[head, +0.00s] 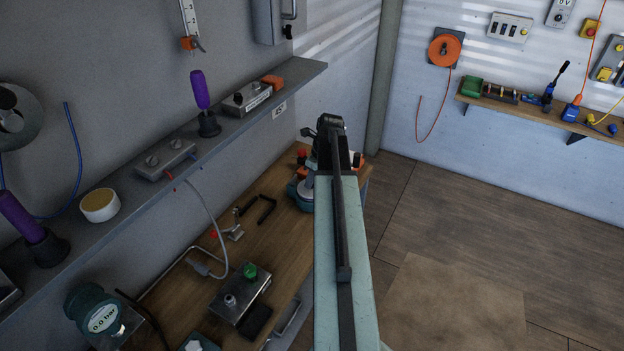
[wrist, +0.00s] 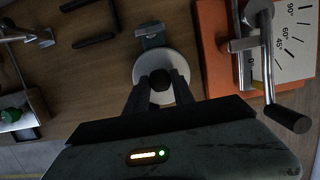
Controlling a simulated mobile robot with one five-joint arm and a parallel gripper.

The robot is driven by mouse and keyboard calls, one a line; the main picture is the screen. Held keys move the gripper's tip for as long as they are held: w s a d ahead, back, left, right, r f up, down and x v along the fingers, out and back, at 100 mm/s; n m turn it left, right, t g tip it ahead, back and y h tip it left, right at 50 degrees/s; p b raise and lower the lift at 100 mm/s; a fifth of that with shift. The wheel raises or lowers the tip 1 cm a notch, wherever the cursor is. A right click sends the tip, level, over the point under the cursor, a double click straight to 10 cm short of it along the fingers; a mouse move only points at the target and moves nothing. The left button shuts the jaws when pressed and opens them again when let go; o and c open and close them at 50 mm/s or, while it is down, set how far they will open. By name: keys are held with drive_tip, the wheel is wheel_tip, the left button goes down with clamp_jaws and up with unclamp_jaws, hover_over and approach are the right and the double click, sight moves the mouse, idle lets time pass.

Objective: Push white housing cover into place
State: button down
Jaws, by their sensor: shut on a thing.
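The white housing cover (wrist: 150,62) shows in the wrist view as a round disc with a dark knob (wrist: 160,80) at its middle. My gripper (wrist: 161,84) is over the disc, with its two fingers shut on the dark knob. A teal part (wrist: 151,36) shows at the far edge of the disc; I cannot tell whether the cover is seated on anything. In the head view a teal and white round device (head: 301,192) stands on the bench just left of my arm, partly hidden. My arm hides my gripper there.
An orange plate with a white angle dial (wrist: 292,50) and a metal lever (wrist: 285,112) stands close on the right in the wrist view. The wooden bench (head: 240,270) carries black hex keys (head: 266,210) and a metal box with a green knob (head: 241,292). A grey shelf (head: 225,125) runs above it.

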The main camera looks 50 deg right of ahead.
drive_tip(key=shift+f+b, duration=0.3)
drive_tip(key=shift+f, duration=0.05)
idle(0.4)
drive_tip(key=c, duration=1)
unclamp_jaws()
drive_tip(key=shift+p+v, duration=2.45)
drive_tip(key=shift+v, duration=0.05)
drive_tip(key=shift+r, duration=0.1)
drive_tip(key=p+v, duration=0.7)
drive_tip(key=shift+r+p, duration=0.3)
